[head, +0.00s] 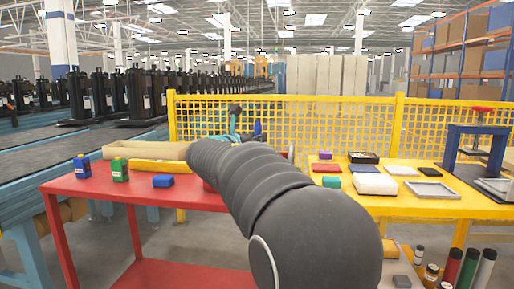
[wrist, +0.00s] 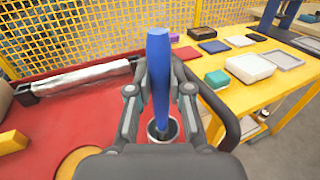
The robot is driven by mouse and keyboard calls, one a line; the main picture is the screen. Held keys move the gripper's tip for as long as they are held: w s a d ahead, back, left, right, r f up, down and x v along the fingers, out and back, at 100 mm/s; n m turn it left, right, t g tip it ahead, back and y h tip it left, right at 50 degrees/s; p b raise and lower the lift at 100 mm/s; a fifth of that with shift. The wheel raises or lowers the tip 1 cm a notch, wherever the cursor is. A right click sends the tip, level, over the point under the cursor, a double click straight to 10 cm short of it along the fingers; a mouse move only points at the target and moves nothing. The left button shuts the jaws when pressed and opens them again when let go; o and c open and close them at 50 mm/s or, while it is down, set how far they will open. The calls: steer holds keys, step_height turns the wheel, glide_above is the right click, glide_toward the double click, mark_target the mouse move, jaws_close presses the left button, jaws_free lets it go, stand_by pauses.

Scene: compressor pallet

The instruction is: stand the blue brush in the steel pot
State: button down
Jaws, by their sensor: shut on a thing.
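In the wrist view my gripper (wrist: 160,92) is shut on the blue brush (wrist: 158,55), with one finger on each side of its handle. The brush stands about upright, its handle rising above the fingers. The round steel pot (wrist: 173,131) is directly below, on the red table. The brush's lower end overlaps the pot's dark opening; I cannot tell how deep it is inside or whether it touches the bottom. In the head view my arm hides the pot and most of my gripper; a bit of blue, likely the brush (head: 257,128), shows past it.
The red table (head: 95,190) carries small blue and green bottles (head: 119,169), a blue block (head: 163,181) and a long silver roll (wrist: 80,77). The yellow table (head: 420,207) at right holds boxes and trays. A yellow mesh fence (head: 340,125) stands behind.

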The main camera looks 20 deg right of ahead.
steer(key=shift+f, duration=0.95)
steer(key=shift+f, duration=0.2)
steer(key=c, duration=1.1)
jaws_free()
steer(key=shift+r, duration=0.1)
steer(key=shift+r, duration=0.15)
steer(key=b+v, duration=0.1)
steer(key=v, duration=1.1)
